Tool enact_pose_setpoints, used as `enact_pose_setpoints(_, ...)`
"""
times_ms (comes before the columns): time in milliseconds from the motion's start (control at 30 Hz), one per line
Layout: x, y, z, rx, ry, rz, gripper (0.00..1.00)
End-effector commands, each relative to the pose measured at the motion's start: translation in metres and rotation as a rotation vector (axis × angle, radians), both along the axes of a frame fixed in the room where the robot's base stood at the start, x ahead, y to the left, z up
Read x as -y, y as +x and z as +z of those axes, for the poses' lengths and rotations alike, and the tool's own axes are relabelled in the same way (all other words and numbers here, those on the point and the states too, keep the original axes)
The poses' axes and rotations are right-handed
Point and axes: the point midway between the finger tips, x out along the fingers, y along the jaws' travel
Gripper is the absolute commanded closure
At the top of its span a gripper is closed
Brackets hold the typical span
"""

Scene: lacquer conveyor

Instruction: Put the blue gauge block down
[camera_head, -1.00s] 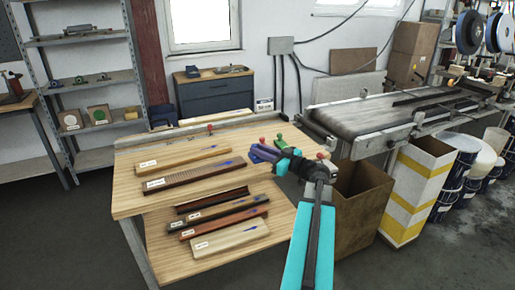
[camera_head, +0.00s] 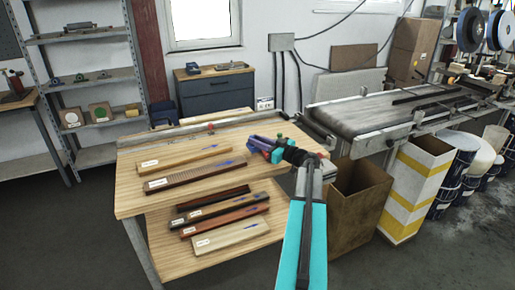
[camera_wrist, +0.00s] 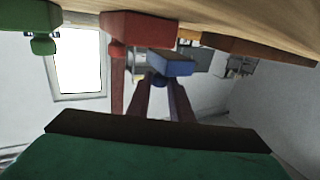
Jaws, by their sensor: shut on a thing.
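The blue gauge block (camera_wrist: 170,63) shows in the wrist view, its small knob between the two dark fingers of my gripper (camera_wrist: 160,100). My gripper is shut on it. In the head view the blue block (camera_head: 257,142) is at the right end of the wooden bench, with my gripper (camera_head: 270,147) behind it. I cannot tell whether the block touches the bench top. A red block (camera_wrist: 140,28) with a knob is close to the blue one in the wrist view. A green block (camera_wrist: 38,15) with a knob is further left. The wrist view appears upside down.
A pale board (camera_head: 183,160) and a ribbed brown board (camera_head: 195,177) lie on the bench top (camera_head: 150,202). More boards lie on its lower shelf. An open cardboard box (camera_head: 358,205) stands right of the bench, below a conveyor (camera_head: 370,115).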

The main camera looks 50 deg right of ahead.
Motion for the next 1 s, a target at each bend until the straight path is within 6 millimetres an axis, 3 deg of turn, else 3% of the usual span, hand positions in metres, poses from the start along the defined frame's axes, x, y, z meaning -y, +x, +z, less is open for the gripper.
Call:
enact_pose_setpoints(333,0.000,0.000,-0.003,0.001,0.001,0.000,1.00)
enact_pose_setpoints(700,0.000,0.000,-0.031,0.000,0.002,0.000,1.00)
enact_pose_setpoints(1000,0.000,0.000,-0.035,0.001,-0.001,0.000,1.00)
